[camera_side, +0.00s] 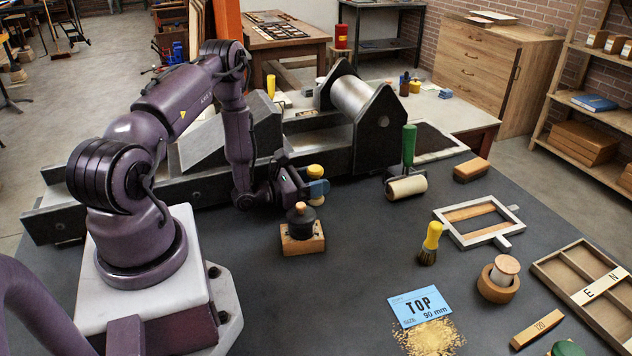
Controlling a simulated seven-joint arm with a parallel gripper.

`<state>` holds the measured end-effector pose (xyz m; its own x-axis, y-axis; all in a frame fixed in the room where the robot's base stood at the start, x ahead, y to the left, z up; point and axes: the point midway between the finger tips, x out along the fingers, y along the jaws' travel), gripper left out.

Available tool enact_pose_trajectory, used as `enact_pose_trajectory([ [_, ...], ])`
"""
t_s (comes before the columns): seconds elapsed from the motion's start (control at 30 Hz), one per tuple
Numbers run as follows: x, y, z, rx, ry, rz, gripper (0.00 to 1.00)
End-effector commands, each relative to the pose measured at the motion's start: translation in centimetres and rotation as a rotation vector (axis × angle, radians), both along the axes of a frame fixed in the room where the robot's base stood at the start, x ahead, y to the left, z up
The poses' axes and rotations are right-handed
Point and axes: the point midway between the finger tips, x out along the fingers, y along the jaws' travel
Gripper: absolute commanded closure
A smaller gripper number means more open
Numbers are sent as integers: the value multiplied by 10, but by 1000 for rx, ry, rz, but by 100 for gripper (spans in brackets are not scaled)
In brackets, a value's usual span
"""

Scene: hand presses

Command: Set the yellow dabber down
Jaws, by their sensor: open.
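The yellow-topped dabber (316,171) is at my gripper (312,188), in front of the press. A black dabber-like piece with a knob (301,215) sits on a wooden block (303,241) just below my gripper in the picture.
The press (355,100) stands behind my gripper. To the right are a green-handled roller (406,187), a wooden block (471,170), a frame (448,233), a yellow-handled brush (431,240), a wooden cup (496,291) and a blue card (405,300). Dark tabletop between block and brush is clear.

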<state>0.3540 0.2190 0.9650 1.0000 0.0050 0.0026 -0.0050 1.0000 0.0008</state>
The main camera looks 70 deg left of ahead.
Motion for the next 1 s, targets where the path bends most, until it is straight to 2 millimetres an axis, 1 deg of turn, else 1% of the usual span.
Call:
enact_pose_trajectory([
  [0.17,-33,1,-2,-3,5,7,49],
  [0.3,-65,1,-2,-3,6,8,49],
  [0.4,-85,1,-2,-2,5,7,49],
  [0.5,-101,0,-1,-3,4,4,49],
  [0.63,-114,-1,-1,-2,4,3,49],
  [0.73,-114,-2,4,6,-2,-22,49],
  [0.83,-102,-10,22,33,-18,-112,49],
  [0.87,-96,-15,29,46,-24,-154,49],
  [0.93,-82,-29,51,83,-36,-277,49],
  [0.97,-75,-37,62,105,-43,-339,49],
  [1.0,-68,-49,78,140,-49,-430,49],
])
